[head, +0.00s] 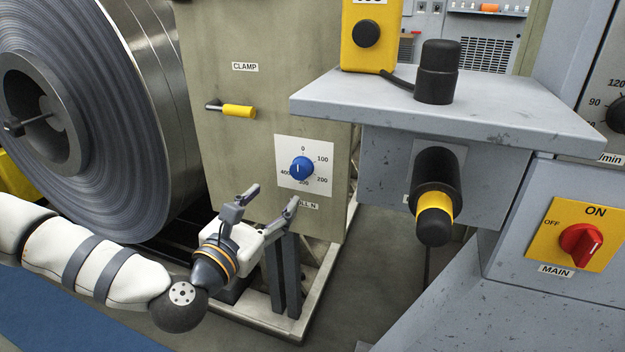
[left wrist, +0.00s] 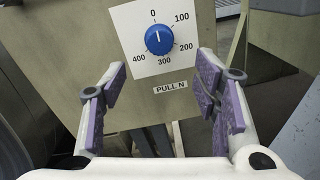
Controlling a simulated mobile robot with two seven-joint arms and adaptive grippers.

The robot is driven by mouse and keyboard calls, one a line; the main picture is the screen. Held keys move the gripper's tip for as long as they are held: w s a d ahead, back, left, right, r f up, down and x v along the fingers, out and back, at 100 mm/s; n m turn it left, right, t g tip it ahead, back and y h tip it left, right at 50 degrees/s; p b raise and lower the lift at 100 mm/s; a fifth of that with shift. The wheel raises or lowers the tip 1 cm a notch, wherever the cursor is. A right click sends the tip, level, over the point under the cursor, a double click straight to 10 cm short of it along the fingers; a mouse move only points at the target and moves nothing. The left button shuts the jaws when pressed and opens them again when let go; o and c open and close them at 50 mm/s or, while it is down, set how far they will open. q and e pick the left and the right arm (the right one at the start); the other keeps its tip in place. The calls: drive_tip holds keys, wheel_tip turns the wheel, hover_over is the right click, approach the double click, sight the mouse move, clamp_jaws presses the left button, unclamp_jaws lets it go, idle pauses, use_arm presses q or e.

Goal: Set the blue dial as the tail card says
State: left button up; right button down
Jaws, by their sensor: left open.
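The blue dial (head: 302,168) sits on a white scale plate (head: 318,152) marked 0, 100, 200, 300 and 400, above a label reading PULL N. In the left wrist view the blue dial (left wrist: 159,40) shows a white pointer line aimed up near 0. My left gripper (head: 271,197) is open and empty, below and in front of the dial, not touching it. Its fingers (left wrist: 158,92) frame the lower part of the plate in the left wrist view. No tail card can be made out. My right gripper is not in view.
A yellow clamp lever (head: 238,111) sticks out above and left of the dial. A large steel coil (head: 130,90) stands at left. A grey shelf (head: 450,110) with a black and yellow knob (head: 435,205) juts out at right. A red main switch (head: 581,245) is far right.

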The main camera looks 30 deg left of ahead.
sight(297, 172)
use_arm(q)
drive_tip(key=w, duration=0.3)
drive_tip(key=w+a, duration=0.1)
drive_tip(key=w, duration=0.3)
drive_tip(key=w+a, duration=0.1)
drive_tip(key=w, duration=0.3)
drive_tip(key=shift+w+a, duration=0.1)
drive_tip(key=shift+a, duration=0.1)
drive_tip(key=c, duration=1.2)
